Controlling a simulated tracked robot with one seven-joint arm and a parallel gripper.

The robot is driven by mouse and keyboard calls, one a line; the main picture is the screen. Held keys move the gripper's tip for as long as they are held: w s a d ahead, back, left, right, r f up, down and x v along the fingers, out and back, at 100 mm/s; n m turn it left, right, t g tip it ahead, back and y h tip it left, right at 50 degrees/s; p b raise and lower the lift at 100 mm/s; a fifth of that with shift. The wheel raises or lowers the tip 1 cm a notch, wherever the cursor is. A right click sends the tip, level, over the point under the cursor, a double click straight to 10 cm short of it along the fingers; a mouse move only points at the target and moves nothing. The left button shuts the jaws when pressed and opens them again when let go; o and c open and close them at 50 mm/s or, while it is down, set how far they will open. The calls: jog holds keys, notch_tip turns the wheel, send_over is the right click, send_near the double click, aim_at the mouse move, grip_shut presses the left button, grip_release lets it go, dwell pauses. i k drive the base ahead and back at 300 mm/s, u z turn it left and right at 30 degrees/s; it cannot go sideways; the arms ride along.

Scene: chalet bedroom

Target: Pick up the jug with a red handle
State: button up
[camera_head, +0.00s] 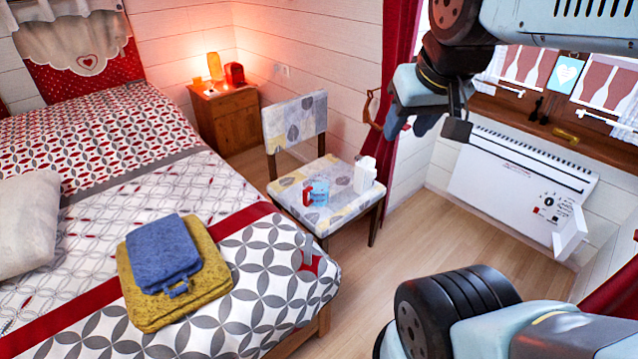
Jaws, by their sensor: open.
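The jug (319,192) is small and light blue with a red handle on its left side. It stands on the patterned seat of a chair (342,208), in the middle of the view. My gripper (426,128) hangs at the upper right, above and to the right of the chair. It is open, with nothing seen between its fingers, and well apart from the jug.
A white item (364,175) stands on the seat just right of the jug. The chair's backrest (294,118) rises behind. A bed (110,200) with folded towels (165,262) fills the left. A white heater (515,175) is at right. Floor (385,270) before the chair is clear.

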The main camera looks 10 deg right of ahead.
aim_at(319, 182)
jog(key=z, duration=0.9)
jog(key=k, duration=1.2)
jog(key=z, duration=1.2)
jog(key=i, duration=1.05)
jog(key=u, duration=0.3)
jog(key=i, duration=1.15)
jog(key=u, duration=0.75)
jog(key=i, duration=0.9)
jog(key=u, duration=1.1)
jog(key=i, duration=0.7)
jog(key=u, duration=0.55)
